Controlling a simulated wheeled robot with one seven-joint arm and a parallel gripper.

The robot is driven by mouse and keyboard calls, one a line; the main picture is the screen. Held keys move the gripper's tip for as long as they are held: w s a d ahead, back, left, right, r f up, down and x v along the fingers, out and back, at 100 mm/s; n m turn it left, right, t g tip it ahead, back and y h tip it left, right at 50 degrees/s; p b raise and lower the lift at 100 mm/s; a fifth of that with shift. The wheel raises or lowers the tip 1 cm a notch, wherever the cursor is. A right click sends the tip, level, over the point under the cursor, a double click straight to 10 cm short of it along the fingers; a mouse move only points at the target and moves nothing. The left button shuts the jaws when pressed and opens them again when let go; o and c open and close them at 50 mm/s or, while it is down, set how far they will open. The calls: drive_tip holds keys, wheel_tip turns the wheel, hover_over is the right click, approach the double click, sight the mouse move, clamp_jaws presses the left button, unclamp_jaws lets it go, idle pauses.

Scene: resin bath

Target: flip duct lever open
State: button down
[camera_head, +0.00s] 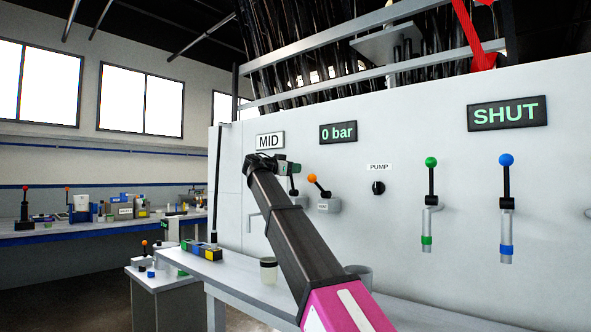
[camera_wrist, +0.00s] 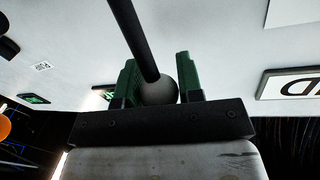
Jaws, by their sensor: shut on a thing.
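My gripper (camera_head: 289,168) is up at the white panel below the MID sign (camera_head: 269,141). In the wrist view its two green fingers (camera_wrist: 158,84) are shut on the pale ball knob (camera_wrist: 158,93) of a lever, one finger on each side. The lever's black rod (camera_wrist: 134,38) runs up and away from the knob towards the panel. In the head view only a short piece of this rod (camera_head: 293,186) shows below my gripper; the knob is hidden there. I read no label naming this lever as the duct lever.
Just right is an orange-knobbed lever (camera_head: 313,179). Further right are a pump knob (camera_head: 378,188), a green-knobbed lever (camera_head: 431,162) and a blue-knobbed lever (camera_head: 506,160) under a SHUT sign (camera_head: 507,113). A bench (camera_head: 240,284) with a cup (camera_head: 268,270) stands below.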

drive_tip(key=shift+s+a+f+m+t+h, duration=0.15)
drive_tip(key=shift+s+a+t+h, duration=0.35)
drive_tip(key=shift+s+h, duration=0.1)
drive_tip(key=shift+s+a+f+m+t+h, duration=0.1)
drive_tip(key=shift+s+a+m+t+h, duration=0.05)
drive_tip(key=shift+s+a+t+h, duration=0.35)
drive_tip(key=shift+s+a+f, duration=0.5)
drive_tip(key=shift+s+f, duration=0.1)
drive_tip(key=shift+s, duration=0.1)
drive_tip(key=shift+s+a+f, duration=0.45)
drive_tip(key=shift+s+f, duration=0.1)
drive_tip(key=shift+s, duration=0.15)
drive_tip(key=c, duration=0.8)
unclamp_jaws()
drive_tip(key=shift+s+a+f, duration=0.1)
drive_tip(key=shift+a, duration=0.05)
